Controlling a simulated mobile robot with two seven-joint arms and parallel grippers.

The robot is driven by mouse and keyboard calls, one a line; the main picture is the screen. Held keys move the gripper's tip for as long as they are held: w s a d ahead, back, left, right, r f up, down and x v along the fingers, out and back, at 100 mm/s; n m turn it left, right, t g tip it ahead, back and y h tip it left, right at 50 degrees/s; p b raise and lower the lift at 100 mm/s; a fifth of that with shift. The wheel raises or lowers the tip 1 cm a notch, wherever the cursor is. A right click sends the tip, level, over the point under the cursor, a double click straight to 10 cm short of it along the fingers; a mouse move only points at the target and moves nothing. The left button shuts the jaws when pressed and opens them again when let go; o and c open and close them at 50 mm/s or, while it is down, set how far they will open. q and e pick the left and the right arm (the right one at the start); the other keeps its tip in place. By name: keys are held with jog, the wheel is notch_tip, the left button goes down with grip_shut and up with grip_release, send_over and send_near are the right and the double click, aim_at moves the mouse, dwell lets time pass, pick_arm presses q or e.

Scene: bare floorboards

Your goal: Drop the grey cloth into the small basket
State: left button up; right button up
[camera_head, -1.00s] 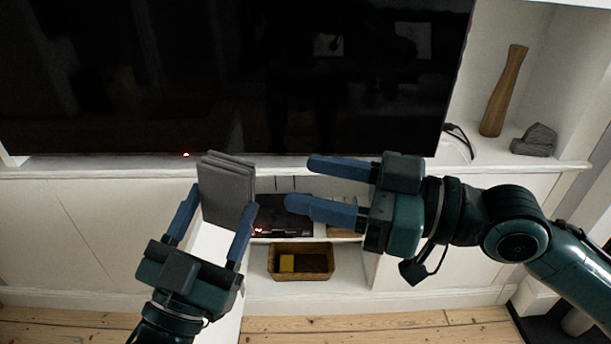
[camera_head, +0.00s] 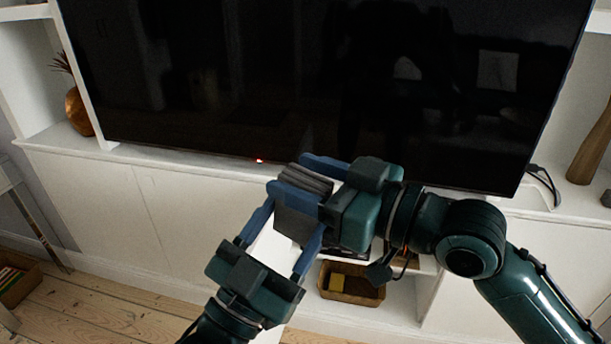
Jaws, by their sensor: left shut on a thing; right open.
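The folded grey cloth (camera_head: 296,222) stands upright in front of the cabinet. My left gripper (camera_head: 290,224) is shut on it from below, one finger on each side. My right gripper (camera_head: 289,174) is open, its fingers either side of the cloth's upper edge; whether they touch it I cannot tell. Its lower finger covers part of the cloth.
A large dark television (camera_head: 330,80) stands on the white cabinet (camera_head: 100,200) behind the grippers. A copper vase (camera_head: 78,112) is at the left and a wooden vase (camera_head: 592,145) at the right. Another basket (camera_head: 20,285) is on the floor far left. Bare floorboards lie in front.

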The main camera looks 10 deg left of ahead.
jog(key=shift+c, duration=0.3)
jog(key=c, duration=0.9)
pick_arm(q)
jog(key=o, duration=1)
pick_arm(e)
jog(key=shift+c, duration=0.4)
pick_arm(q)
jog(key=shift+o, duration=0.2)
